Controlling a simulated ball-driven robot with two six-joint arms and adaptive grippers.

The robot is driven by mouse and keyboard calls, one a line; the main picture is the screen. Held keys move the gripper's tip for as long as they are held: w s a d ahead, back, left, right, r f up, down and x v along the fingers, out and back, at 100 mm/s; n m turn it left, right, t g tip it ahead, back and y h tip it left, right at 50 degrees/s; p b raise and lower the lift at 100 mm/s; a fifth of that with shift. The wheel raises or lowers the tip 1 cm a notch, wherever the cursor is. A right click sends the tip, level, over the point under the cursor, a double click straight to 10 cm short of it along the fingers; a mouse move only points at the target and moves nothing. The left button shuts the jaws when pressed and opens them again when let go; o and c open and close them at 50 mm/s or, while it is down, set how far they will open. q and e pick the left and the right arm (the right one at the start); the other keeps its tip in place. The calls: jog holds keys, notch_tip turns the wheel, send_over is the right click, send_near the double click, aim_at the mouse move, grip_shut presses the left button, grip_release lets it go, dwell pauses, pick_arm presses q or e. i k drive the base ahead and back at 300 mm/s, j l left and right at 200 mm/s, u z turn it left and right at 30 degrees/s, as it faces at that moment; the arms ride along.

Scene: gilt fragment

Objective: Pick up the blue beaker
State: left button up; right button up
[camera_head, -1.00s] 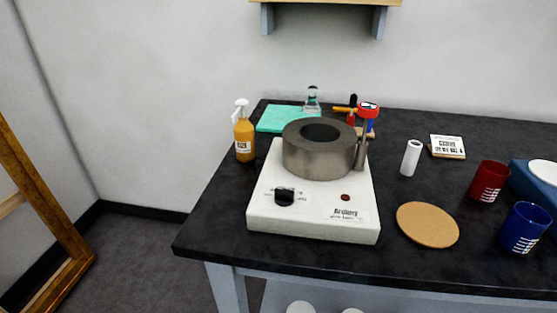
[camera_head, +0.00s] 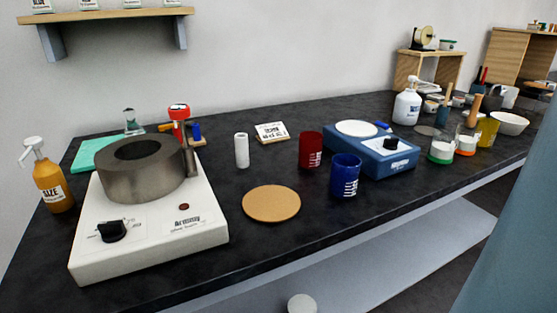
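The blue beaker (camera_head: 345,177) stands upright on the black table, right of the round cork mat (camera_head: 271,204) and in front of the blue scale. It has white markings on its side. A red beaker (camera_head: 310,150) stands just behind it to the left. Neither of my grippers is in the head view.
A white hot plate (camera_head: 150,245) with a grey metal ring on top fills the table's left end. The blue scale (camera_head: 385,158) stands behind the blue beaker. A white pump bottle (camera_head: 407,102) and several jars crowd the right. The table's front edge runs below the beaker.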

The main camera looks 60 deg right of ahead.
aim_at(346, 168)
jog(key=k+l+z, duration=0.1)
jog(key=z, duration=1.9)
